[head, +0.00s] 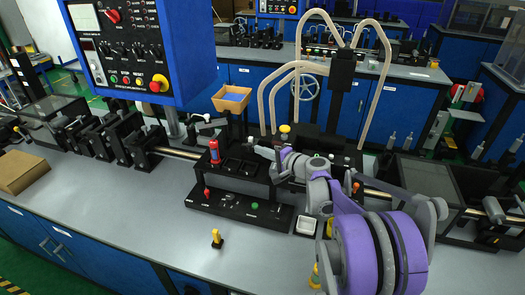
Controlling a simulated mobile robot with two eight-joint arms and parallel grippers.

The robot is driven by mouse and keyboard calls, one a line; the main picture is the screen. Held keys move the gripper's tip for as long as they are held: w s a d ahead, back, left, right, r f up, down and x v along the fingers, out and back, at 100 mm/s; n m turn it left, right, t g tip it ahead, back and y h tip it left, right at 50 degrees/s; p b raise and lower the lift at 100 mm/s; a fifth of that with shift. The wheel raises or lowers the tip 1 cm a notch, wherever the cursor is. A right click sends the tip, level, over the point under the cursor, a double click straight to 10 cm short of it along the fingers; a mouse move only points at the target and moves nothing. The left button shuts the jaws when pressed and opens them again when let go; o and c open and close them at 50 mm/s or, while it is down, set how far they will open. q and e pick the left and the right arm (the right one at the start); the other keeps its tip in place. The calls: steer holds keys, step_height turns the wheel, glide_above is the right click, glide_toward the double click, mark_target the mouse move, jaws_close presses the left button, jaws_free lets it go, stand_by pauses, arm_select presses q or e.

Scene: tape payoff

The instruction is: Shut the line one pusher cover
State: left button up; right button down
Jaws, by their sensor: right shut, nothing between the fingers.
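My right arm comes in from the lower right, purple and grey. Its gripper (262,153) is shut and empty, just above the black fixture (232,172) in the middle of the bench. No left gripper shows. A dark box-like housing (432,180) stands on the line at the right, behind my arm. Another dark housing (45,112) stands at the far left end. I cannot tell which part is the line one pusher cover, nor whether it is open. My arm hides part of the line and bench at the right.
A blue control panel (130,45) hangs at upper left. A red bottle (214,150) and an orange-tan bin (232,98) are near my gripper. Beige hoses (272,100) arch behind it. A cardboard box (22,172) lies at left. The bench front (130,205) is mostly clear, with a yellow-topped piece (217,238).

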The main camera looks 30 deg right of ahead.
steer(key=v, duration=1.1)
steer(key=shift+d+b, duration=0.15)
steer(key=shift+b, duration=0.3)
steer(key=s+a+f+n+g+y, duration=0.1)
steer(key=s+a+f+n+g, duration=0.2)
steer(key=a, duration=0.7)
steer(key=s+a+f+n+g, duration=0.3)
steer(key=s+a+f+n, duration=0.1)
steer(key=a, duration=0.5)
steer(key=s+a+f+n+g+h, duration=0.2)
steer(key=s+a+f+n, duration=0.1)
steer(key=s, duration=0.5)
steer(key=s+a+f+n+g+h, duration=0.2)
steer(key=s+a+f+n, duration=0.2)
steer(key=s, duration=0.4)
steer(key=shift+f+n+p, duration=0.3)
steer(key=shift+n, duration=0.5)
steer(key=shift+s, duration=0.1)
